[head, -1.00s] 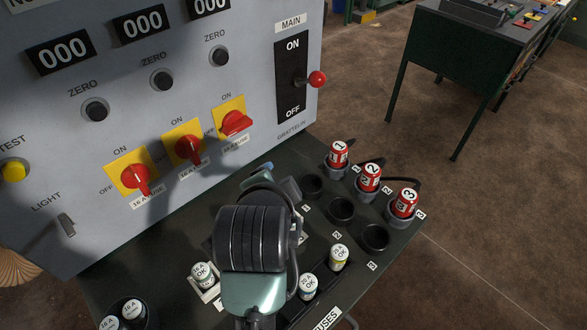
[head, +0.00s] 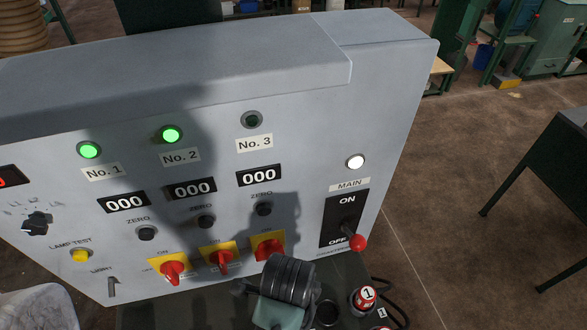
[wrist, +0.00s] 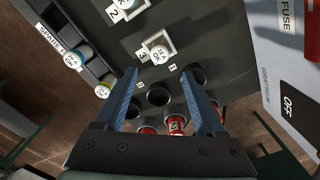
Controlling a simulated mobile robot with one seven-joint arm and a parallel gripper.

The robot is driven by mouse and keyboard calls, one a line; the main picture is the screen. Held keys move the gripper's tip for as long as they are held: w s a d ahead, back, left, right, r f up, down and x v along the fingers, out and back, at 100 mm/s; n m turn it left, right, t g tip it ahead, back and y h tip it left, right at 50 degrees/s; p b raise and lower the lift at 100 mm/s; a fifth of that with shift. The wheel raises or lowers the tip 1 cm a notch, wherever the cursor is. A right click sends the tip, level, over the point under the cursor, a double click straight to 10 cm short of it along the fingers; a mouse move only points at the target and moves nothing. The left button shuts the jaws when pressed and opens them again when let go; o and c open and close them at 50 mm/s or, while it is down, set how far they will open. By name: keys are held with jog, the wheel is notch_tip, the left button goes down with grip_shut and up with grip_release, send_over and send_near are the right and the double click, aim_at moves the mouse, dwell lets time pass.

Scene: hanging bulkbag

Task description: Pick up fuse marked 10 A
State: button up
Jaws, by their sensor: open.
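My gripper (wrist: 158,73) is open and empty, its two blue fingers apart above the dark panel. Beyond the fingertips, a white-topped fuse (wrist: 158,50) sits in a square holder beside the number 3; its small label seems to read 16 A OK. Two more fuses, one with a blue band (wrist: 73,60) and one with a yellow band (wrist: 103,90), stand in the spare fuse rack at the left. Their ratings are too small to read, so I cannot tell which fuse is marked 10 A. In the head view the wrist (head: 285,285) hides the fingers.
Empty black sockets (wrist: 158,95) and red numbered caps (wrist: 175,125) lie under and near the fingers. The grey cabinet (head: 300,90) rises behind the panel, with red switches (head: 222,257) and a main lever (head: 357,242). Lamps 1 and 2 glow green; 3 is dark.

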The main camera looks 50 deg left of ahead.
notch_tip(320, 180, down, 10)
jog(key=shift+s+r+p, duration=0.15)
jog(key=shift+r+p, duration=0.1)
jog(key=shift+p, duration=0.65)
grip_shut()
